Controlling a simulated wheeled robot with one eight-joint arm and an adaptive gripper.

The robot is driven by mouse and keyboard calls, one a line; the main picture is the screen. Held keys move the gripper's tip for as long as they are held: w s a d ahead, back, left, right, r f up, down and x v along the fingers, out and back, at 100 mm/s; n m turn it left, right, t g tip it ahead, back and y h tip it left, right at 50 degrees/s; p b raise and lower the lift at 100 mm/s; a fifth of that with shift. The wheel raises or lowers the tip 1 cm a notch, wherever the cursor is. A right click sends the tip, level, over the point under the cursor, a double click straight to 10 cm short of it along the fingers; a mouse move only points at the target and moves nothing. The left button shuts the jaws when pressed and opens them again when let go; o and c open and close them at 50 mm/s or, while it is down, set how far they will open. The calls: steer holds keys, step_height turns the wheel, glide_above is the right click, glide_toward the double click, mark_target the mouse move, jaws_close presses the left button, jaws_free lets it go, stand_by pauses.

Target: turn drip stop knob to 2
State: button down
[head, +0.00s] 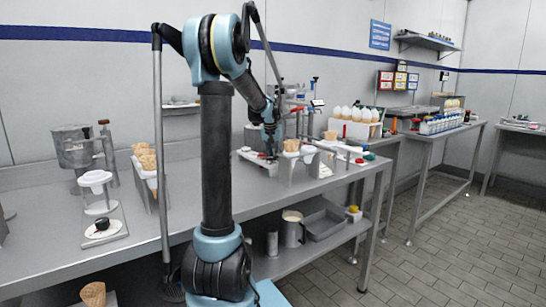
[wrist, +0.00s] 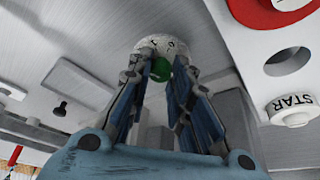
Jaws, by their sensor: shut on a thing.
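My gripper (wrist: 161,72) reaches toward a round pale grey dial (wrist: 163,43) on the metal surface in the wrist view. Its two fingers are closed around a green knob (wrist: 161,69) in the middle of the dial. The fingers hide most of the knob and much of the dial, and I cannot read the number it points to. In the head view my gripper (head: 270,146) is low over the back of the bench, too small to show the knob clearly.
A white START button (wrist: 289,109) and a red ring-shaped part (wrist: 268,14) are to the right in the wrist view. In the head view, cone holders (head: 291,153) stand beside my gripper, and a rack of egg-shaped white tops (head: 357,114) is farther right on the steel bench (head: 200,204).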

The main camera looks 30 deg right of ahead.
steer(key=shift+w+m, duration=0.1)
steer(key=shift+m, duration=0.4)
steer(key=c, duration=1.5)
jaws_free()
steer(key=shift+o, duration=0.2)
steer(key=v, duration=1.2)
steer(key=shift+a, duration=0.2)
steer(key=shift+w, duration=0.15)
